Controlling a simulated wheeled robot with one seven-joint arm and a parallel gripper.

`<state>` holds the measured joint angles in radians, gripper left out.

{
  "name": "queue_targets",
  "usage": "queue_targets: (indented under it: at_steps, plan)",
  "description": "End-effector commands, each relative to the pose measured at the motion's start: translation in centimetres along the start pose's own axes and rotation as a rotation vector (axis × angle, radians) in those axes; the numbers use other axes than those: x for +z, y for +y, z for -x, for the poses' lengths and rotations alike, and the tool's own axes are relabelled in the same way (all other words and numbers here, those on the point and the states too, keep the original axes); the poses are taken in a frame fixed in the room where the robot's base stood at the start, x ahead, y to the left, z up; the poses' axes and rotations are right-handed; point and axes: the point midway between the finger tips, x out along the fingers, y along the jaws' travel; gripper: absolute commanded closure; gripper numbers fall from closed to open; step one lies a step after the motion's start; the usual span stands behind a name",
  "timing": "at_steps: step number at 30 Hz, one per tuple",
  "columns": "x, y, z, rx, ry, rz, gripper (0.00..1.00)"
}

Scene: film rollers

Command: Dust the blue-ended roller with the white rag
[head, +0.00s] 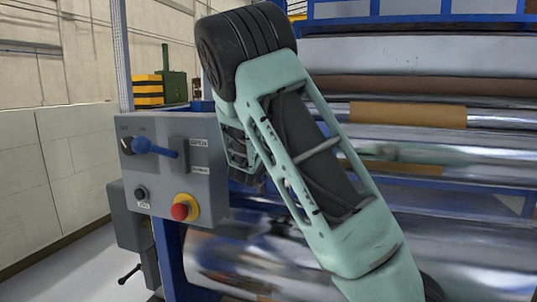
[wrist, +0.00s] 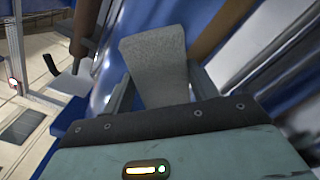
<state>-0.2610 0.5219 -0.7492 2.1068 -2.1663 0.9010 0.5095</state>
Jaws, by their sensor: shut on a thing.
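In the wrist view, my gripper (wrist: 160,88) is shut on the white rag (wrist: 156,62), which looks light grey and stands out beyond the fingers. Behind it are blue surfaces and shiny metal of the machine; I cannot tell whether the rag touches a roller. Several rollers lie across the machine: a brown one (head: 420,86), a silver one (head: 450,142) and a large shiny one (head: 255,262) low down. I cannot tell which roller has blue ends.
A grey control box (head: 165,170) with a blue handle (head: 153,147) and a red button (head: 185,207) stands left of my arm. The machine has a blue frame (head: 420,22). Pale floor (head: 75,270) is free at the left, before a white wall (head: 50,180).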

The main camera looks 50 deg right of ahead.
Motion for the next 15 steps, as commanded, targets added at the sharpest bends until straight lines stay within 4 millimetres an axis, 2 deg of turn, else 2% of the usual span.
queue_targets:
  at_steps: [6,15]
  plan:
    - [1.2,-1.5,0.1,-0.001,-0.001,-0.002,0.60]
    - [1.7,-2.0,0.0,0.000,0.000,0.000,0.60]
